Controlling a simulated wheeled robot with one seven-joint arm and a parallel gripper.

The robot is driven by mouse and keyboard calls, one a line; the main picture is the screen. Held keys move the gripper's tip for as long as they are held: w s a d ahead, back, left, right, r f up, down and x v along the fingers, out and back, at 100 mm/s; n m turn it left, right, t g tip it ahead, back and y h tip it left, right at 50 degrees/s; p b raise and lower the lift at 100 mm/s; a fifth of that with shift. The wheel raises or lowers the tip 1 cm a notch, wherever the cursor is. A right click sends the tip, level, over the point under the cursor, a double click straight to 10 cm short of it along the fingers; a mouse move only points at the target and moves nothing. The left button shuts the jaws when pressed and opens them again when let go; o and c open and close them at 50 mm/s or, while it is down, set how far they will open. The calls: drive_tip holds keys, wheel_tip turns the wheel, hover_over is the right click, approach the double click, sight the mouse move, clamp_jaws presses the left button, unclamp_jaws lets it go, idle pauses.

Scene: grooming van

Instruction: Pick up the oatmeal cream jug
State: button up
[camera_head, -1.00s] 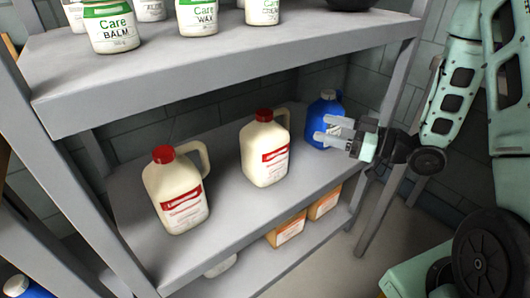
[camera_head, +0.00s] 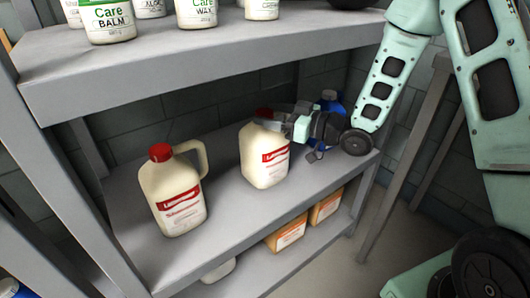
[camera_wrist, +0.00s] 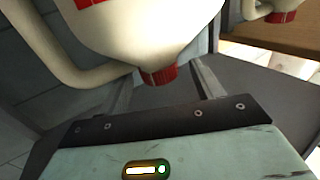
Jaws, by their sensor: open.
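Two cream-coloured jugs with red caps and red labels stand upright on the middle shelf in the head view: a left jug (camera_head: 178,190) and a middle jug (camera_head: 264,160). They look alike; the label print is too small to tell which is oatmeal. My gripper (camera_head: 274,118) is open at the top of the middle jug, coming from the right, and partly hides its cap and handle. In the wrist view the middle jug (camera_wrist: 150,25) appears upside down. Its red cap (camera_wrist: 158,76) shows between the open fingers (camera_wrist: 163,72); contact cannot be told.
A blue jug (camera_head: 330,101) stands behind my gripper on the same shelf (camera_head: 225,228), mostly hidden. White tubs (camera_head: 106,20) line the shelf above (camera_head: 200,62). Orange boxes (camera_head: 287,233) sit below. A grey post (camera_head: 372,200) stands at the right.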

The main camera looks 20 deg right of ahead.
drive_tip(key=shift+x, duration=1.15)
drive_tip(key=c, duration=1.4)
drive_tip(key=shift+r, duration=0.1)
